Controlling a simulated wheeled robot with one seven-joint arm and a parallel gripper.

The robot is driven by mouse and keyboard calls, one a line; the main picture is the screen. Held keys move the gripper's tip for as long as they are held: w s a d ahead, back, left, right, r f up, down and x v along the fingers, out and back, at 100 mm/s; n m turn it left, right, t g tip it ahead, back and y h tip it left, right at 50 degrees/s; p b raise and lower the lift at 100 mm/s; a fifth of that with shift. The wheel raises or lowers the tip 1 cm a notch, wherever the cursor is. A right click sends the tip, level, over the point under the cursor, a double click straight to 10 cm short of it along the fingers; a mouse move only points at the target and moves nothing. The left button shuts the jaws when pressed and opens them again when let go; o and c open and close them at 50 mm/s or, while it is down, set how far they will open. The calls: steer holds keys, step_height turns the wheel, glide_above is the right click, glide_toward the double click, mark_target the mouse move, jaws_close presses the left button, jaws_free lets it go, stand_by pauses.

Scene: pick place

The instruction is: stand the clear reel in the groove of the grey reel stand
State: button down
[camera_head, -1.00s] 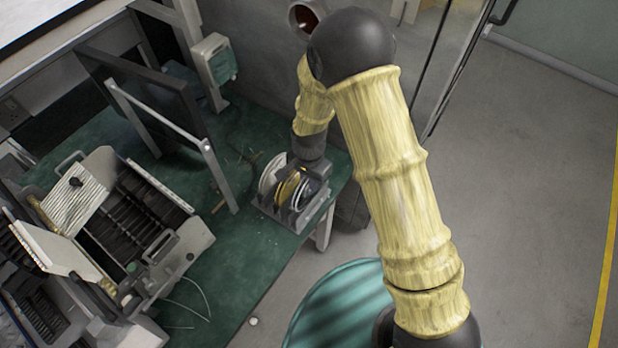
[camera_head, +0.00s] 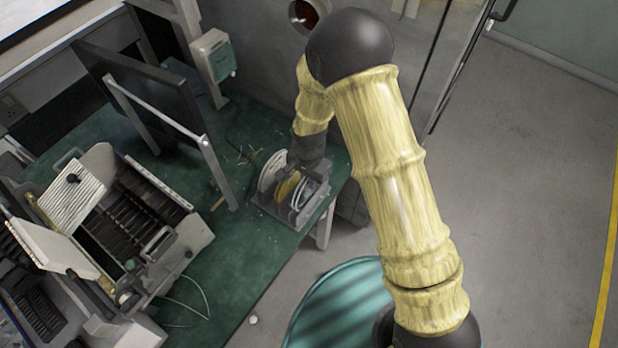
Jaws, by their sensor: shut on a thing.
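The grey reel stand (camera_head: 279,211) is on the green bench top near its right corner. Upright reels are side by side in it: a white reel (camera_head: 266,173) at left, a yellow reel (camera_head: 287,187) in the middle, and a pale-rimmed reel at right that looks like the clear reel (camera_head: 317,187). My gripper (camera_head: 312,172) points down just above the right side of the stand, shut on what appears to be the clear reel. The fingertips are small and dark. Whether the clear reel is seated in a groove cannot be made out.
A black panel on a metal frame (camera_head: 206,143) stands left of the reel stand. An open machine (camera_head: 135,225) fills the bench's left side. A wall box (camera_head: 213,55) is behind. The green bench (camera_head: 232,262) is mostly clear in front; its edge is close right of the stand.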

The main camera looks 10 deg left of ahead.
steer(key=shift+f+b, duration=0.6)
steer(key=shift+f, duration=0.3)
steer(key=c, duration=1)
jaws_free()
steer(key=shift+c, duration=0.2)
steer(key=shift+r, duration=0.15)
steer(key=shift+r+p, duration=3)
steer(key=shift+r, duration=0.9)
